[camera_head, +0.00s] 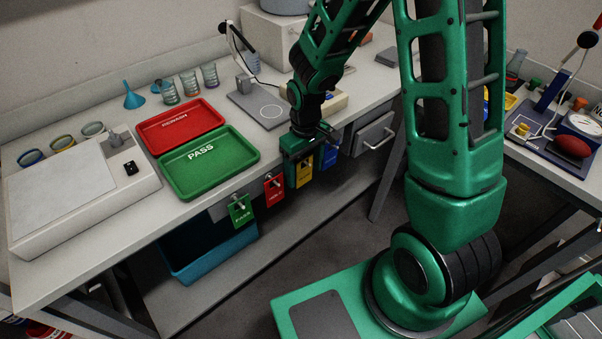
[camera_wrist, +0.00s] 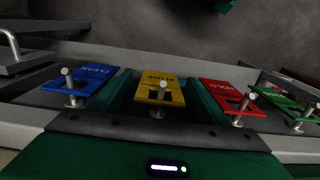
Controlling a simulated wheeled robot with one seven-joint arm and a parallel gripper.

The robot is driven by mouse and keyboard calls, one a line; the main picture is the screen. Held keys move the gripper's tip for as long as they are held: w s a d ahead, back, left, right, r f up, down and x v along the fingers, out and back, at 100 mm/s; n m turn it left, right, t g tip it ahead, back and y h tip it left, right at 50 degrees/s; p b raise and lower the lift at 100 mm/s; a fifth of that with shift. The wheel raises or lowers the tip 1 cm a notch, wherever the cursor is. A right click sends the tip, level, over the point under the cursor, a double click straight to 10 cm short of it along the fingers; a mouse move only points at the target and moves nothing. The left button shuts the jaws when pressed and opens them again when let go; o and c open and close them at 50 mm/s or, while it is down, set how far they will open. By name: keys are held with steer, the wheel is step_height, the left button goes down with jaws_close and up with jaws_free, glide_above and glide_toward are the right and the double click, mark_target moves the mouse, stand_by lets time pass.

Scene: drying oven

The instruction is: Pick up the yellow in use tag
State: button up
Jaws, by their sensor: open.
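The yellow in use tag (camera_head: 304,171) hangs at the front edge of the bench, between a red tag and a blue tag. In the wrist view the yellow tag (camera_wrist: 161,90) hangs on a metal peg, its slot around the peg. My gripper (camera_head: 300,150) is at the bench edge. In the wrist view its two green fingers (camera_wrist: 160,95) stand apart, one on each side of the yellow tag. Whether either finger touches the tag cannot be told. Part of the tag is hidden by my gripper in the head view.
The red tag (camera_head: 274,189), green PASS tag (camera_head: 241,211) and blue tag (camera_head: 329,157) hang on neighbouring pegs close by. A blue bin (camera_head: 190,275) is below.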

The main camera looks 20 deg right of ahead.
steer(key=c, duration=1.1)
